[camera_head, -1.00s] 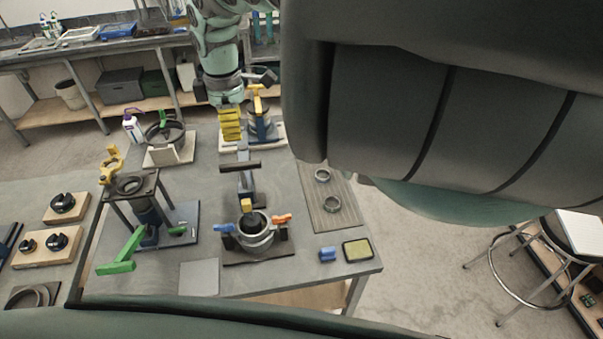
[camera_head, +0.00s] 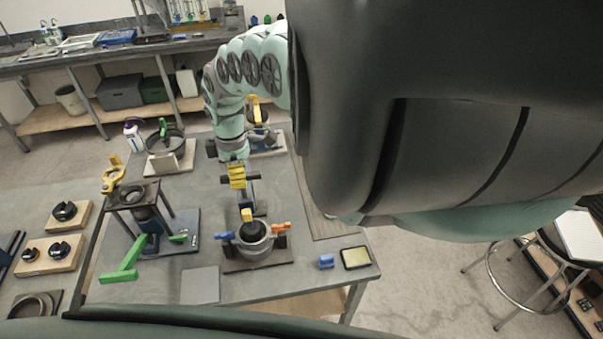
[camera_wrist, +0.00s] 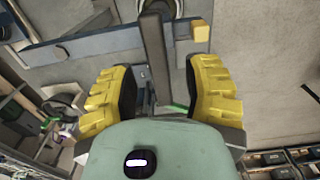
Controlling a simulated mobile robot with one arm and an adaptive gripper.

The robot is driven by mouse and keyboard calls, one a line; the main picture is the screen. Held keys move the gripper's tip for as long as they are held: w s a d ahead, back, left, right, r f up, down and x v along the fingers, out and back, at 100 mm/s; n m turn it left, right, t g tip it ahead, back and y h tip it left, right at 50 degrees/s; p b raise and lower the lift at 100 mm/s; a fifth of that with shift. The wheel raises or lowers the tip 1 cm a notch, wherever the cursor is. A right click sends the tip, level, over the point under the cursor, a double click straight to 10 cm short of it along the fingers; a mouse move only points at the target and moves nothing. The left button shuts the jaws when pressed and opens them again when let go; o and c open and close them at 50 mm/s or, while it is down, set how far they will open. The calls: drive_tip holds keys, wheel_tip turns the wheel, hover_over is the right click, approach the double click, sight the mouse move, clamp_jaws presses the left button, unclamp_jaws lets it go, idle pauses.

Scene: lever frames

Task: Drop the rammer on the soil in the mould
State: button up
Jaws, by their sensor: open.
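The mould (camera_head: 256,243) is a grey metal ring with blue and orange clamps on a dark base near the table's front. What I take for the rammer has a dark crossbar (camera_head: 254,179), a blue-grey upright part (camera_head: 247,194) and a yellow block (camera_head: 247,215) by the mould. My gripper (camera_head: 237,177) is at the crossbar, with its yellow fingers open. In the wrist view a dark bar (camera_wrist: 155,60) runs towards the gap between the open fingers (camera_wrist: 160,90). The yellow block also shows there (camera_wrist: 201,31). Contact with the bar cannot be told, and the soil cannot be made out.
A stand with a green lever (camera_head: 125,262) is left of the mould. A sieve-like pan (camera_head: 165,140) and another yellow-handled device (camera_head: 257,115) stand behind. A blue block (camera_head: 326,261) and a yellow-topped tray (camera_head: 356,257) lie at front right. My arm hides the right side.

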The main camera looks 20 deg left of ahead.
drive_tip(key=shift+w+d+f, duration=0.1)
drive_tip(key=shift+d+f, duration=0.05)
drive_tip(key=shift+f, duration=0.7)
drive_tip(key=shift+c, duration=0.3)
clamp_jaws()
